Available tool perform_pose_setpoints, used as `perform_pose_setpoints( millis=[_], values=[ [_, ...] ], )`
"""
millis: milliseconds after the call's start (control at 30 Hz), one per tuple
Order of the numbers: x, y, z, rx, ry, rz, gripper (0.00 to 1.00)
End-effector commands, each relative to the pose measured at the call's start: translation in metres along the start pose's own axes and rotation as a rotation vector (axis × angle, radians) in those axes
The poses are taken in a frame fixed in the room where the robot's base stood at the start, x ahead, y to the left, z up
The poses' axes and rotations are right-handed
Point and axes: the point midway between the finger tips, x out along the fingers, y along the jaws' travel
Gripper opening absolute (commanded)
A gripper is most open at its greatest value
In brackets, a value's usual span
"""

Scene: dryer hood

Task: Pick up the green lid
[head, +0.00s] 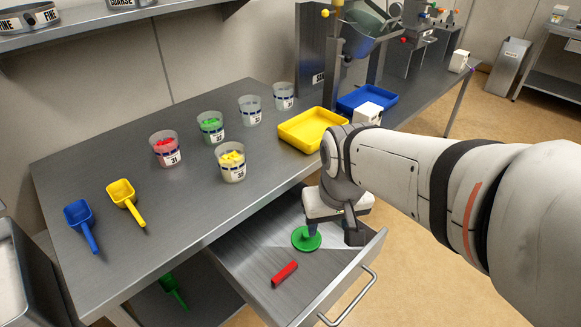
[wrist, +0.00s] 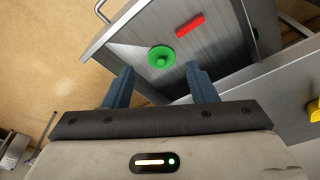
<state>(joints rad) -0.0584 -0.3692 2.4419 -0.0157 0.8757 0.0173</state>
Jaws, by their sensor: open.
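The green lid (head: 306,239) is a round disc with a raised knob, lying in the open metal drawer (head: 243,262). In the wrist view the green lid (wrist: 161,57) lies just beyond my fingertips, between their lines. My gripper (head: 332,232) is pointed down over the drawer, and part of it overlaps the lid's edge in the head view. In the wrist view my gripper (wrist: 160,78) has its two blue-grey fingers wide apart with nothing between them. I cannot tell the exact height above the lid.
A red bar (head: 285,273) lies in the drawer near the lid. The drawer's handle (head: 350,298) is at its front. Above, the table (head: 180,210) holds several cups, a yellow scoop (head: 124,196), a blue scoop (head: 79,219), a yellow tray (head: 287,137) and a blue tray (head: 345,102).

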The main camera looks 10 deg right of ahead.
Motion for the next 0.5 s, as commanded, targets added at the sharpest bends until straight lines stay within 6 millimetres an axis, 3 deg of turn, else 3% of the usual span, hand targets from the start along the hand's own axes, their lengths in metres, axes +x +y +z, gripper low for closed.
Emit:
perform_pose_setpoints(
  millis=[300, 500],
  values=[
    [0.1, 0.001, -0.084, -0.167, -0.111, -0.015, 0.52],
    [0.167, 0.001, -0.121, -0.259, -0.162, -0.03, 0.52]
  ],
)
